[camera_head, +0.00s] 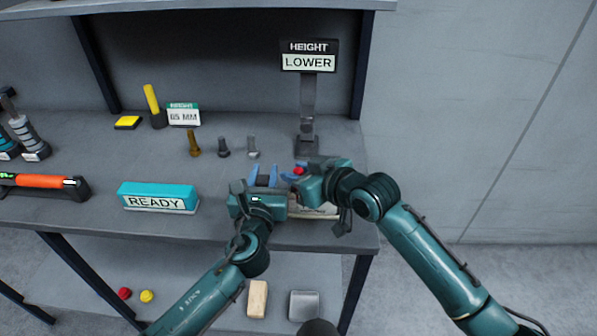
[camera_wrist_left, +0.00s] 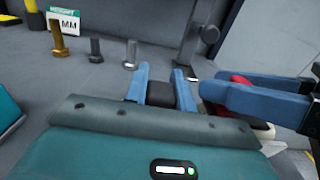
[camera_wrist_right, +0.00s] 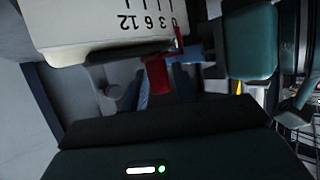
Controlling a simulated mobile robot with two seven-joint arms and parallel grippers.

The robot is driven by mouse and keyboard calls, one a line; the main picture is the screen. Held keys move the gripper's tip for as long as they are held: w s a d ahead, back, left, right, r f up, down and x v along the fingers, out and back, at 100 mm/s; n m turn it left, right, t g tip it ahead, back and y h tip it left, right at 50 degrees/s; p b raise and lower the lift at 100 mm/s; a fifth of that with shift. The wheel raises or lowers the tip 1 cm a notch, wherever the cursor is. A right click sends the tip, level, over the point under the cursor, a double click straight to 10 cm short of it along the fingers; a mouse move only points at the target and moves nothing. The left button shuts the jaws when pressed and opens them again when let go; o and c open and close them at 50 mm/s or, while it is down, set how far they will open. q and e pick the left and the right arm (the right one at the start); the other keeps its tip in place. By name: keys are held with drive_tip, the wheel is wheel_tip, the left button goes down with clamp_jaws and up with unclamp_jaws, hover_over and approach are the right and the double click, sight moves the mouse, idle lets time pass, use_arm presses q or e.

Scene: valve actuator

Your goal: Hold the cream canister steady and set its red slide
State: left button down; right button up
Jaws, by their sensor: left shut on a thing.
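The cream canister (camera_head: 318,212) stands near the front right of the bench, mostly hidden by my right gripper. The right wrist view shows its cream face with a scale (camera_wrist_right: 130,22) upside down. My left gripper (camera_head: 263,173) is beside it; its blue fingers (camera_wrist_left: 163,85) are shut on a dark part that seems to belong to the canister. My right gripper (camera_head: 296,173) is at the red slide (camera_head: 298,170). Its blue fingers (camera_wrist_right: 165,88) lie on either side of the slide's red block (camera_wrist_right: 157,76); whether they press on it is unclear. A thin red pointer (camera_wrist_right: 179,40) lies by the scale.
A sign (camera_head: 309,56) reading HEIGHT LOWER stands behind the grippers. Several bolts (camera_head: 223,147) stand to their left, with a 65 MM card (camera_head: 183,114) behind. A teal READY block (camera_head: 158,196) sits front left. The bench's right edge is close.

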use_arm(q)
drive_tip(key=shift+s+f, duration=0.1)
drive_tip(key=shift+f, duration=0.35)
use_arm(e)
drive_tip(key=shift+c, duration=0.2)
clamp_jaws()
drive_tip(key=shift+d, duration=0.1)
use_arm(q)
drive_tip(key=shift+a, duration=0.1)
use_arm(e)
drive_tip(key=shift+d, duration=1.95)
drive_tip(key=shift+o, duration=0.2)
unclamp_jaws()
drive_tip(key=shift+d, duration=0.1)
drive_tip(key=shift+s, duration=0.1)
